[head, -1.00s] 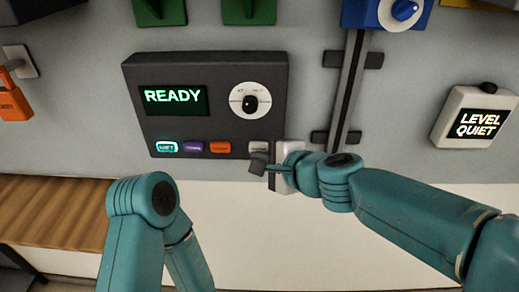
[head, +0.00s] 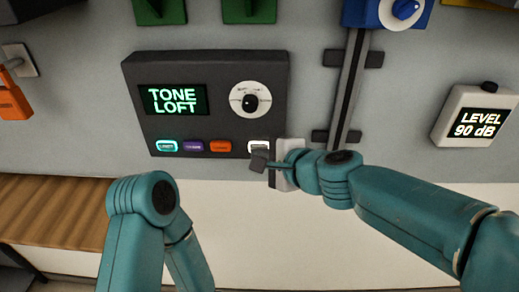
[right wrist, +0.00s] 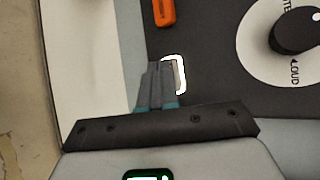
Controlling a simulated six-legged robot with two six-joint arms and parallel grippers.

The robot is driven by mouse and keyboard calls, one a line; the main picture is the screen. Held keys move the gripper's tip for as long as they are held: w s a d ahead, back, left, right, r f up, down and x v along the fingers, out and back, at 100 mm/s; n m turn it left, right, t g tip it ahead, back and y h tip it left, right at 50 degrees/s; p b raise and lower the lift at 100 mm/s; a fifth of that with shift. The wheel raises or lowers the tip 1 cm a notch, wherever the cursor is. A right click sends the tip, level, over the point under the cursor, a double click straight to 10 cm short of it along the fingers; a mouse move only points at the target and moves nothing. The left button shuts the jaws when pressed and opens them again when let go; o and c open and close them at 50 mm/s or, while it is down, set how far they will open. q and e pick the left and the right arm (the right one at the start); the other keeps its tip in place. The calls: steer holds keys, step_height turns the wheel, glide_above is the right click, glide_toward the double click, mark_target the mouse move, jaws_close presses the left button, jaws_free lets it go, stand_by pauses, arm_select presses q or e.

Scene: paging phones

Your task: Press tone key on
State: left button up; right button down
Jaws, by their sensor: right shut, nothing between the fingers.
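A dark wall panel (head: 215,110) carries a display (head: 173,100) that reads "TONE LOFT". Along its lower edge is a row of keys. The rightmost key (head: 258,146) is white and lit; it also shows lit in the right wrist view (right wrist: 180,73). My right gripper (head: 259,161) is shut and empty, with its fingertips at this key. In the right wrist view the fingertips (right wrist: 162,68) overlap the key's face and hide part of it. I cannot tell whether they touch it. My left arm shows at lower left, but its gripper is out of view.
The other keys are cyan (head: 167,146), purple (head: 193,146) and orange (head: 220,146). A round dial (head: 250,101) sits above the lit key. A level meter (head: 478,122) at right reads "90 dB". A vertical rail (head: 348,95) runs right of the panel.

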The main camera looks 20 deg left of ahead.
steer(key=shift+s, duration=0.2)
steer(key=s+d+b, duration=0.1)
steer(key=s+b, duration=0.1)
steer(key=s, duration=0.3)
steer(key=shift+s+d, duration=0.4)
steer(key=shift+w, duration=0.1)
